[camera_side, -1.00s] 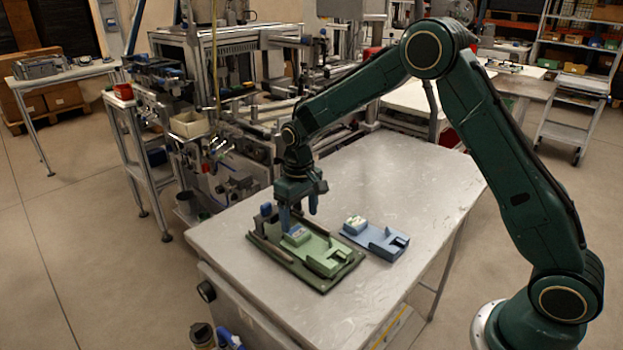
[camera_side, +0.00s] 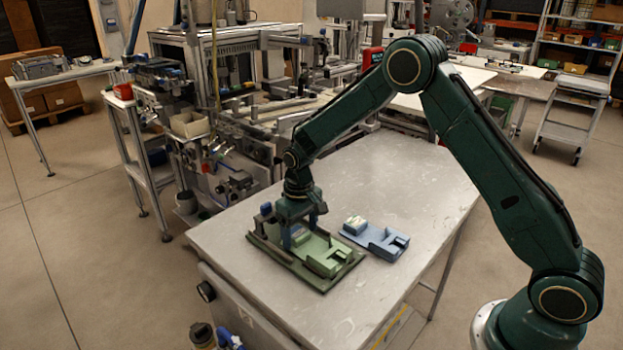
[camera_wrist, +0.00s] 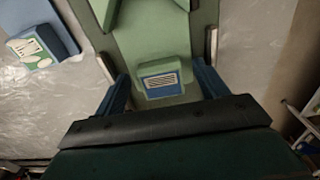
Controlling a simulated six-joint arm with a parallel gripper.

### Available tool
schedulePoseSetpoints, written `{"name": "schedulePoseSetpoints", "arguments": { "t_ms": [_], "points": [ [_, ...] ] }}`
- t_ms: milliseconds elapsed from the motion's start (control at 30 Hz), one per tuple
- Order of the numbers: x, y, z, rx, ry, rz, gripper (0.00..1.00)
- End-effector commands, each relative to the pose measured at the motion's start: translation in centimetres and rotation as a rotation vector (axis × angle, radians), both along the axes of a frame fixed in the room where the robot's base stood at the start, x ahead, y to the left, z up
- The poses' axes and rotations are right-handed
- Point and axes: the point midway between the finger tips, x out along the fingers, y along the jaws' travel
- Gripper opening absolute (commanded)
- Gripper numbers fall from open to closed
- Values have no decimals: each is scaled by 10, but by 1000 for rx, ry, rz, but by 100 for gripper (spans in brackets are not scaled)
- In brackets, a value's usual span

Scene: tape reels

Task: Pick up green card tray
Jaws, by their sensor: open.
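The green card tray (camera_side: 324,257) lies on a dark green base plate (camera_side: 318,286) at the near left of the table. My gripper (camera_side: 298,240) is down at the tray's far end. In the wrist view its blue fingers (camera_wrist: 162,92) stand apart, one on each side of the tray by the labelled block. I cannot tell whether they touch the tray. In the side view my gripper hides the labelled block.
A blue card tray (camera_side: 378,238) lies on the table just right of the base plate, and part of it shows in the wrist view (camera_wrist: 40,47). The table's far right (camera_side: 400,175) is clear.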

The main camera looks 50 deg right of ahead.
Motion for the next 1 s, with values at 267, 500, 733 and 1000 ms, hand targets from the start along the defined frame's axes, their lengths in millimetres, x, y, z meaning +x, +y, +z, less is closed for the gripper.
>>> {"name": "schedulePoseSetpoints", "arguments": {
  "t_ms": [267, 500, 733, 1000],
  "points": [
    [0, 0, 0, 0, 0, 0, 47],
    [0, 0, 0, 0, 0, 0, 19],
    [0, 0, 2, 0, -1, 0, 19],
    [1, 0, 22, 0, -4, 0, 19]
  ]
}}
